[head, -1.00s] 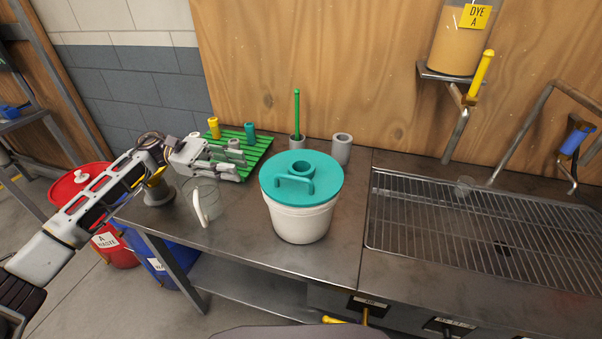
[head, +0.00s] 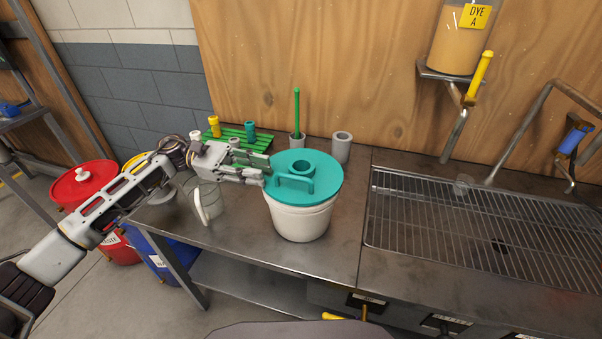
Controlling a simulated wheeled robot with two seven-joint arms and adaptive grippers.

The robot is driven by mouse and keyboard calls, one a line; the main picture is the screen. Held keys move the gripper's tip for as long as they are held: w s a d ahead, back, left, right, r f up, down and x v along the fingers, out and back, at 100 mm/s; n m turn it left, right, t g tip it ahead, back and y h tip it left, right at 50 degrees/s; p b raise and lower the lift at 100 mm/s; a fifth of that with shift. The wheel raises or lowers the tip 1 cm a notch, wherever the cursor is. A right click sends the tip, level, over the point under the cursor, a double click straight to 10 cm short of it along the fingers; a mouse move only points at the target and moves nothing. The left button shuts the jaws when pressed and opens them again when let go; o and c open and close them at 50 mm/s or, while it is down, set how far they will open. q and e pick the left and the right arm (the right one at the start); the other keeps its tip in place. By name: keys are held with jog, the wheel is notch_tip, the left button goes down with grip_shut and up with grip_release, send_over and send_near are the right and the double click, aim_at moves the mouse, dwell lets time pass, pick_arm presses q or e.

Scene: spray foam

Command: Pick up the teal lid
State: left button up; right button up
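The teal lid (head: 318,169) lies on top of the white bucket (head: 303,223). It has a round collar with a hole and a bar handle (head: 295,184) toward its front left. My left gripper (head: 267,174) is at the lid's left edge, with its fingers pointing right toward the handle. Its two fingers look apart, with nothing seen between them. The fingers hide a small part of the lid's left rim, and I cannot tell whether they touch it. My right gripper is not in view.
Behind are a green rack (head: 262,142) with small pegs, a grey cup holding a green rod (head: 297,118), and another grey cup (head: 342,147). A wire drain grid (head: 470,235) is at right. The front of the table is clear.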

aim_at(275, 173)
pick_arm(q)
jog(key=p+x, duration=0.1)
jog(key=x, duration=0.3)
jog(key=shift+s+d, duration=0.1)
jog(key=shift+s, duration=0.1)
jog(key=shift+s+d, duration=0.1)
jog(key=shift+d, duration=0.2)
jog(key=shift+f, duration=0.1)
jog(key=c, duration=0.4)
grip_shut()
jog(key=shift+r, duration=0.6)
notch_tip(275, 173, up, 7)
jog(key=shift+r+b, duration=0.1)
jog(key=shift+b, duration=0.2)
jog(key=shift+r, duration=0.85)
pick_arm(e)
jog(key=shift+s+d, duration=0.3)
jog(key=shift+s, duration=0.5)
